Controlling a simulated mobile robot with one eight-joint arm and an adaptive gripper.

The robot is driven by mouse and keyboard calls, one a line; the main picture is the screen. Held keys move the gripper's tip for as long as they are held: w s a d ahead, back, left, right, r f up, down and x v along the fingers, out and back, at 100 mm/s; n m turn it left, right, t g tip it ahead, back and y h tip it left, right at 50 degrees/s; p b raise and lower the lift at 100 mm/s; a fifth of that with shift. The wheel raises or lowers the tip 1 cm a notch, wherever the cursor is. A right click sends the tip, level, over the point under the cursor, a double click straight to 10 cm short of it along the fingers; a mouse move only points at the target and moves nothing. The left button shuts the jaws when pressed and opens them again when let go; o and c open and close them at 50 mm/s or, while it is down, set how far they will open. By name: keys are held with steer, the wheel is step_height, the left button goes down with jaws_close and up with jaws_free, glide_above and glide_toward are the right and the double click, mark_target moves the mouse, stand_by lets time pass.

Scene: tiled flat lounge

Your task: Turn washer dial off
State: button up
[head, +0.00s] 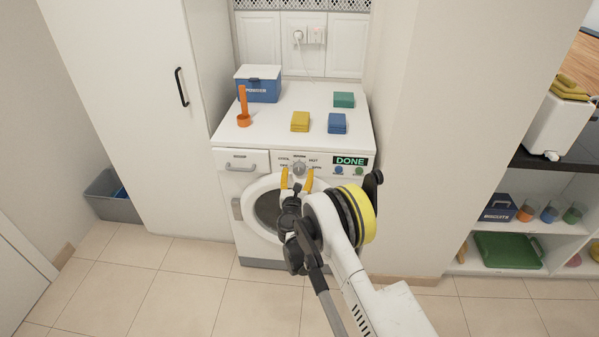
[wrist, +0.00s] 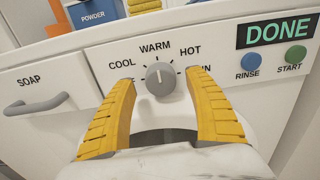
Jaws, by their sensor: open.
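The washer (head: 228,190) is white and stands in an alcove between tall cabinets. Its grey dial (head: 299,169) sits in the middle of the front panel, above the round door. In the wrist view the dial (wrist: 160,79) shows clearly, with COOL, WARM and HOT labels around it; the lower labels are partly covered by my fingers. Its white mark points up, near WARM. A display (wrist: 278,29) reads DONE. My gripper (head: 297,180) is open and empty, its yellow fingers just in front of the panel, one on each side below the dial. I cannot tell whether they touch anything.
On the washer top are a blue POWDER box (head: 258,84), an orange scoop (head: 244,108) and yellow, blue and green cloths. RINSE (wrist: 251,61) and START (wrist: 295,55) buttons sit right of the dial. The soap drawer handle (wrist: 35,105) juts out at left.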

steer(key=shift+w, duration=1.25)
steer(key=c, duration=1.2)
steer(key=shift+n, duration=0.3)
steer(key=n, duration=0.9)
steer(key=shift+a+n, duration=0.15)
steer(key=shift+n, duration=0.25)
